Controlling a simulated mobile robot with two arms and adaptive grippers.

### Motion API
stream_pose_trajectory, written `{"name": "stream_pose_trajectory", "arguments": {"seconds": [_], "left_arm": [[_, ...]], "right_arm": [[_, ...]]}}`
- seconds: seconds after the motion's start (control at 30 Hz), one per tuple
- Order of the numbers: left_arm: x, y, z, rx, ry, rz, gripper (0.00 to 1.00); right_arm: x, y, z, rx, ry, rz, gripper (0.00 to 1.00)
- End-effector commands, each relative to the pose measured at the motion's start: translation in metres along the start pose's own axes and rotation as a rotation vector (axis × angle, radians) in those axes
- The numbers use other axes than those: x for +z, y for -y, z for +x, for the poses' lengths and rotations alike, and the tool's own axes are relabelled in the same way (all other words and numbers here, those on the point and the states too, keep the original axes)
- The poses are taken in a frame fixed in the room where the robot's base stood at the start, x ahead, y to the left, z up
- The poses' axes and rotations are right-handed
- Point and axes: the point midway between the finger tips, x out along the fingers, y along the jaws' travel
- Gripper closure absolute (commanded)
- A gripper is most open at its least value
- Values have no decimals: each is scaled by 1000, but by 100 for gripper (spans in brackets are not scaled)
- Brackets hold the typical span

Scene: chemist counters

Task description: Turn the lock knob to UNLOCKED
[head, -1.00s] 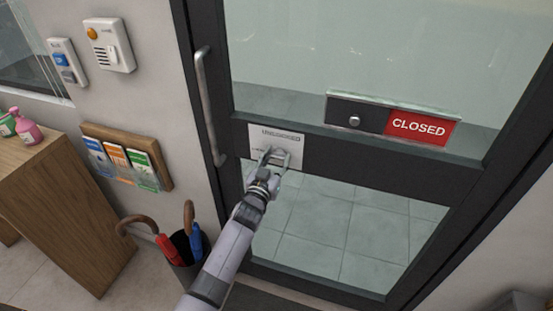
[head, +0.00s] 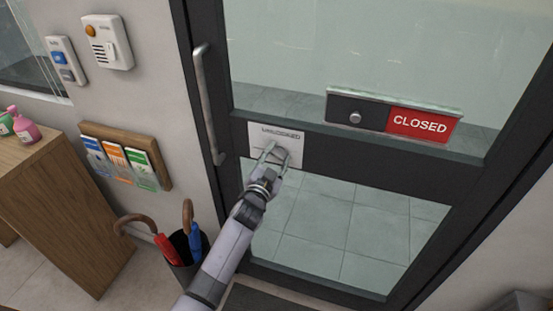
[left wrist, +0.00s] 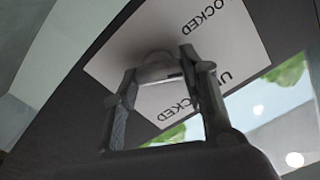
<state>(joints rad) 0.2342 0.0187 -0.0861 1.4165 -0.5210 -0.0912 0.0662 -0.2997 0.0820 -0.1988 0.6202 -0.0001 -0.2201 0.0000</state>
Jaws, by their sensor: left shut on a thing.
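The white lock plate (head: 294,133) is on the dark door frame, low and left of the sign. In the head view its upper label reads UNLOCKED. In the left wrist view the plate (left wrist: 220,45) shows a label ending in OCKED at the top and UNLOCKED lower right, partly covered by a finger. The rounded grey lock knob (left wrist: 156,68) is between the fingers of my left gripper (left wrist: 158,82). My left gripper (head: 273,154) is shut on the knob and hides most of it in the head view. My right gripper is out of view.
A vertical door handle (head: 207,105) is left of the plate. A CLOSED sign (head: 418,124) with a small knob is to the right. An umbrella stand (head: 190,262), a leaflet rack (head: 160,170) and a wooden counter (head: 75,210) are on the left.

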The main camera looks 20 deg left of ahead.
Motion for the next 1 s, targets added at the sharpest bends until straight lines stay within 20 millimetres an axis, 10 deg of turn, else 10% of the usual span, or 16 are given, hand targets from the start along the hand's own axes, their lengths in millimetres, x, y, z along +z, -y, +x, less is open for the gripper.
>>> {"name": "stream_pose_trajectory", "arguments": {"seconds": [1.0], "left_arm": [[2, -3, 0, 0, -1, 920, 88]], "right_arm": [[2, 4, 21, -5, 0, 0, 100]]}}
